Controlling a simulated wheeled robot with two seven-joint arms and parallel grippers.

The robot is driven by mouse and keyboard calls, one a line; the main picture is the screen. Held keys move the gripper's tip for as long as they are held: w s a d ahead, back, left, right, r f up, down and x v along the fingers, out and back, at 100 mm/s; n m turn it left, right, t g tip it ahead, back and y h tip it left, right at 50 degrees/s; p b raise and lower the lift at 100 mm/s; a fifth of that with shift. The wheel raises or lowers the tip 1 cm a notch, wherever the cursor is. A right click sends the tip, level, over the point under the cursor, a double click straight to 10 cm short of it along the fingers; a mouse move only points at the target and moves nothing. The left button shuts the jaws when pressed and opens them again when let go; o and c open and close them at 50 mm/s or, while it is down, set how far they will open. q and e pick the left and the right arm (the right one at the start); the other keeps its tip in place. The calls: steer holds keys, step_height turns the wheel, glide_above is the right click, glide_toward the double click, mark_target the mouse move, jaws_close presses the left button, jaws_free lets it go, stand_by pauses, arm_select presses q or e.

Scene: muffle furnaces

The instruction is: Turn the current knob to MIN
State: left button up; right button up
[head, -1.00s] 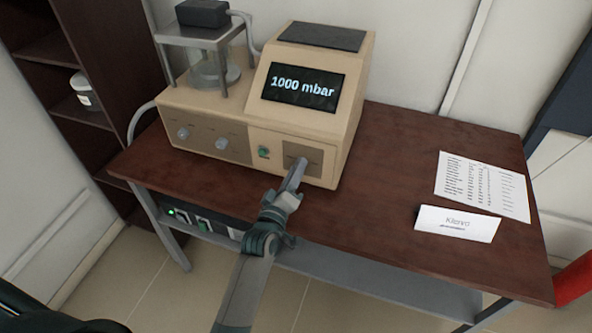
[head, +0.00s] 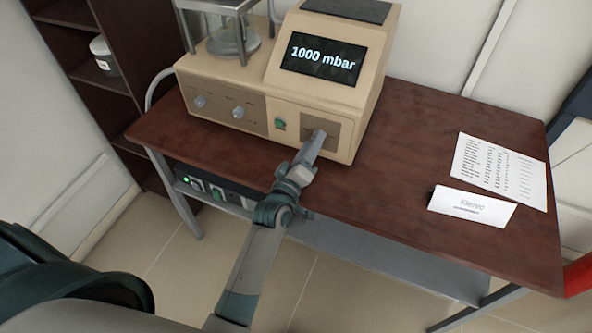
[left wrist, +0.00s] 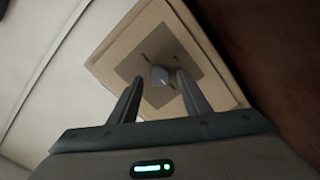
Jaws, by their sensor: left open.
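The beige instrument (head: 352,105) stands on the table with its screen (head: 322,60) reading 1000 mbar. My left gripper (head: 319,137) is at the grey plate on the right of its front panel and hides the knob there in the head view. In the left wrist view that small round grey knob (left wrist: 160,75) sits on the grey plate (left wrist: 178,48). The open fingers (left wrist: 158,88) are on either side of it, with gaps visible; I cannot tell their exact depth relative to it. The knob's labels are too small to read. My right gripper is out of view.
Two other grey knobs (head: 200,101) (head: 238,112) and a green button (head: 280,124) are left of the gripper. A name card (head: 472,206) and a printed sheet (head: 500,170) lie on the table (head: 400,130) at right. A box with a green light is under the table.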

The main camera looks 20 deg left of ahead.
arm_select(q)
steer(key=s+b, duration=0.4)
steer(key=s, duration=1.3)
steer(key=shift+a+b, duration=0.3)
steer(key=shift+b, duration=0.05)
steer(key=s+d+f+m+g, duration=0.1)
steer(key=s+f+m+g, duration=0.15)
steer(key=f, duration=1.05)
steer(key=s+d+f+m+g+h, duration=0.1)
steer(key=s+d+f+m+g, duration=0.15)
steer(key=f, duration=1.15)
steer(key=s+d+f+m+g, duration=0.1)
steer(key=s+f+g, duration=0.2)
steer(key=f, duration=1)
steer(key=s+a+f+m+g+b, duration=0.1)
steer(key=s+a+f+m+g, duration=0.2)
steer(key=s+f, duration=0.8)
steer(key=s+a+f+m+g+b, duration=0.1)
steer(key=s+a+f+m+g, duration=0.15)
steer(key=s+f, duration=0.8)
steer(key=s+a+f+m+g, duration=0.1)
steer(key=s+a+f, duration=0.1)
steer(key=s, duration=0.3)
steer(key=s+a+f+m+g+y, duration=0.1)
steer(key=s+a+g, duration=0.1)
steer(key=s, duration=0.4)
steer(key=shift+s+a+f+y, duration=0.3)
steer(key=shift+a+f, duration=0.05)
steer(key=shift+a, duration=0.1)
